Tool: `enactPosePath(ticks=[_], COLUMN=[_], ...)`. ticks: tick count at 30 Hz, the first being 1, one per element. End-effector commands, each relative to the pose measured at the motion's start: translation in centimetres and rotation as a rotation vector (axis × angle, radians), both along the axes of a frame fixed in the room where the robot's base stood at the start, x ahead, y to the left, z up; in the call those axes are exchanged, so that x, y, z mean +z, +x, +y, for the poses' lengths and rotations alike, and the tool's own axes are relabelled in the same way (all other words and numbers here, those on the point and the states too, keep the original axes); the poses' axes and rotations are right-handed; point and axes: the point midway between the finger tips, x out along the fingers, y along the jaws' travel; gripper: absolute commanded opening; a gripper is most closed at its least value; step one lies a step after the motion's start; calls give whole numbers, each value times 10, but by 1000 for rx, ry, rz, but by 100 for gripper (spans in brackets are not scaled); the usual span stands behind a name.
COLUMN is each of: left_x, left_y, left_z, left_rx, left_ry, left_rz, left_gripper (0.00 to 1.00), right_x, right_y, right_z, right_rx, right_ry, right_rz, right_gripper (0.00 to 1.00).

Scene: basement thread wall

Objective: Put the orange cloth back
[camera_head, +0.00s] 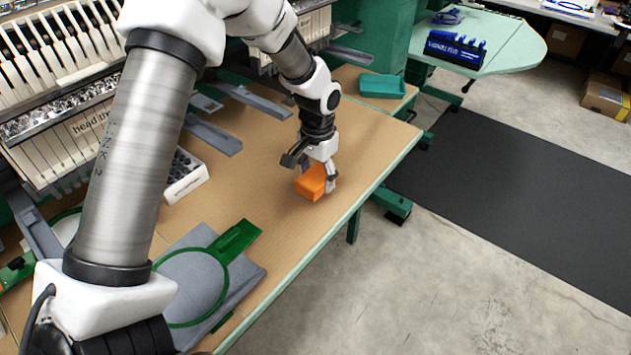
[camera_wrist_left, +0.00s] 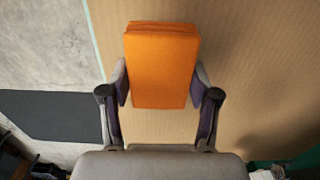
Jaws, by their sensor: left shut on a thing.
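The orange cloth (camera_head: 312,184) is a folded, block-shaped bundle at the right part of the tan worktable, near its edge. My left gripper (camera_head: 316,172) is shut on it from above. In the left wrist view the orange cloth (camera_wrist_left: 161,65) sits between the two fingers of my left gripper (camera_wrist_left: 160,90), which touch its sides. Whether the cloth rests on the table or hangs just above it, I cannot tell. My right gripper is not in view.
A teal tray (camera_head: 383,86) stands on the table beyond the gripper. A green hoop with grey fabric (camera_head: 200,280) lies at the front, and a white box of spools (camera_head: 184,176) stands left. Embroidery machines line the left. The tabletop (camera_head: 280,235) around the cloth is clear.

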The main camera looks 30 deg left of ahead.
Motion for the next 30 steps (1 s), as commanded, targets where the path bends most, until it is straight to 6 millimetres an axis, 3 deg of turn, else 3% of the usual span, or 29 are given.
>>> enactPosePath(ticks=[3,9,19,20,21,22,30], left_x=[-6,-36,-40,-40,-40,-40,-40], left_y=[5,4,4,5,5,5,4], left_z=[8,8,7,7,7,7,7], left_rx=[-1,-1,-2,-2,-2,-2,-2], left_ry=[0,1,1,1,1,1,1], left_rz=[3,3,1,1,0,1,1], left_gripper=[23,24,23,65,79,86,86], right_x=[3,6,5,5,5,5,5], right_y=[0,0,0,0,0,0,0], right_z=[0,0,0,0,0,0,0], right_rx=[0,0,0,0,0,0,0], right_ry=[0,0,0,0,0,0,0], right_rz=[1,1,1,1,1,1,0], right_gripper=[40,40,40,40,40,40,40])
